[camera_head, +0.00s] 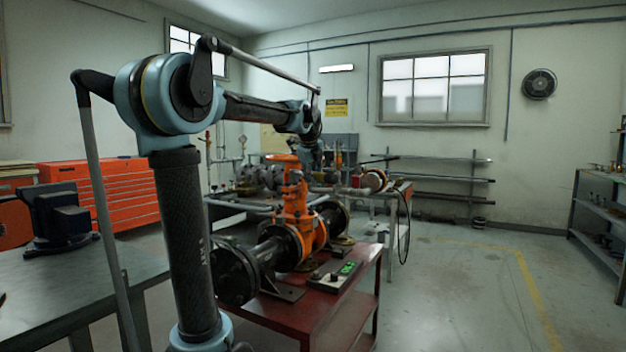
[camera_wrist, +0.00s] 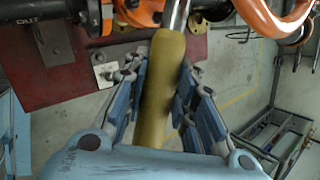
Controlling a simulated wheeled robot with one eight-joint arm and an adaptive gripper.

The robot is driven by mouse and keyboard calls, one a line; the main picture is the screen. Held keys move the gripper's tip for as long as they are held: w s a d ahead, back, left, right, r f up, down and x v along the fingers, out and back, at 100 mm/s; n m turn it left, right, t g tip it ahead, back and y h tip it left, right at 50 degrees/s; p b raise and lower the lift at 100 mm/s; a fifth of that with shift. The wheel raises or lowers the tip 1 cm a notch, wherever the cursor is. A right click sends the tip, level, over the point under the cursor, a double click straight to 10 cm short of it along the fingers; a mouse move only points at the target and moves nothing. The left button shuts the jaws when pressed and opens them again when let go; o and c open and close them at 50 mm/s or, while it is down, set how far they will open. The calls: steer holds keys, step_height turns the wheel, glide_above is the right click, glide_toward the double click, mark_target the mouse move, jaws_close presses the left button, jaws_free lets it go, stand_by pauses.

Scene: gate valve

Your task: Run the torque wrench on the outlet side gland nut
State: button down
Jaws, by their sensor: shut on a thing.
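My gripper (camera_wrist: 162,85) is shut on the olive-yellow handle (camera_wrist: 163,75) of the torque wrench, with blue fingers on both sides of it. The wrench's bare steel shaft (camera_wrist: 179,16) runs out of the top of the wrist view, so its head is hidden. The orange gate valve (camera_head: 293,205) stands on the red bench in the head view, and part of its orange body (camera_wrist: 135,12) shows beyond the handle in the wrist view.
The red bench (camera_head: 330,306) carries black flanged pipework (camera_head: 238,272) and a small panel with green marks (camera_head: 346,268). An orange curved rim (camera_wrist: 262,25) lies right of the shaft in the wrist view. A blue-grey bench (camera_head: 60,290) is at left. Floor is open at right.

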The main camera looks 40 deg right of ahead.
steer(key=shift+w, duration=2.5)
steer(key=shift+f, duration=1.5)
stand_by(1.4)
steer(key=shift+r, duration=0.45)
stand_by(0.8)
steer(key=shift+r, duration=1)
steer(key=shift+s, duration=0.15)
